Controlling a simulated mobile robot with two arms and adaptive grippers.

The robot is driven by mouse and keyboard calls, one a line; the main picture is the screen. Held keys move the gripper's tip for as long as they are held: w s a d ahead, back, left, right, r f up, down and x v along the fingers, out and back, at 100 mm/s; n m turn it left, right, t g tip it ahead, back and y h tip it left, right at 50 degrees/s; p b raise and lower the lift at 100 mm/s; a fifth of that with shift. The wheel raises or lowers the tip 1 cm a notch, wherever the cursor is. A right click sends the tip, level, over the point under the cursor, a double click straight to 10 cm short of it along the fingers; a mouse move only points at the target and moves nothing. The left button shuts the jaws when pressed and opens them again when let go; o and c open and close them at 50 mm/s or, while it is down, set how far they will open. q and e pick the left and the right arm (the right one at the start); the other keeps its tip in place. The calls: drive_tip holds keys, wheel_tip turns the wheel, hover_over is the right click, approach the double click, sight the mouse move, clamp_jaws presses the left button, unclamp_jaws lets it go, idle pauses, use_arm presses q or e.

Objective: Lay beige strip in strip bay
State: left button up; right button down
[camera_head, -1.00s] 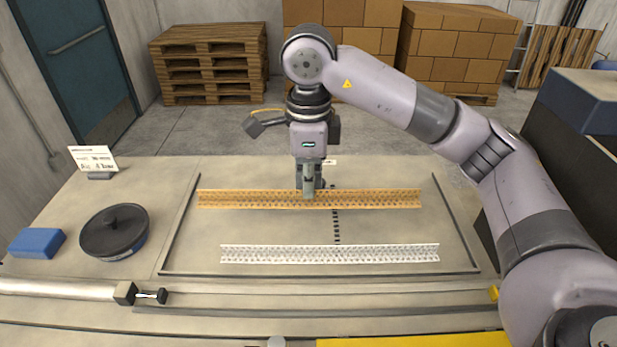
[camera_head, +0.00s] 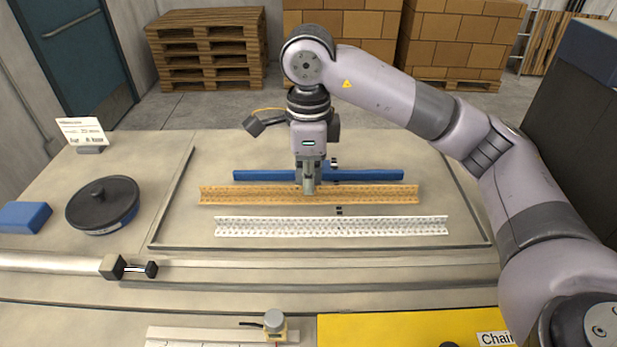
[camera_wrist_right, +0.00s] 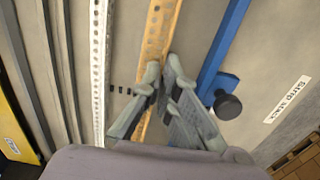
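The beige strip (camera_head: 370,193) is a long, perforated orange-tan angle piece lying crosswise over the bench in the head view. My right gripper (camera_head: 309,188) points down at its middle and is shut on it; the wrist view shows the fingers (camera_wrist_right: 161,78) on both sides of the beige strip (camera_wrist_right: 161,28). I cannot tell its exact height above the bench. A "Strip bay" label (camera_wrist_right: 287,100) is on the bench in the wrist view; the bay's outline is unclear. My left gripper is not in view.
A white perforated strip (camera_head: 330,226) lies in front, nearly parallel. A blue bar (camera_head: 370,175) with a black knob (camera_wrist_right: 227,106) is behind. A dark round container (camera_head: 102,205) and blue block (camera_head: 22,217) stand left. A yellow panel (camera_head: 400,330) is at the front.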

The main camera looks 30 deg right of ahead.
drive_tip(key=shift+f+b, duration=0.1)
drive_tip(key=shift+b, duration=0.65)
idle(1.2)
drive_tip(key=shift+f+b, duration=0.65)
drive_tip(key=shift+b, duration=0.25)
idle(1.1)
drive_tip(key=c, duration=2.3)
unclamp_jaws()
drive_tip(key=o, duration=0.6)
drive_tip(key=shift+s+r+p, duration=0.1)
drive_tip(key=shift+r+p, duration=2.3)
drive_tip(key=shift+r, duration=0.65)
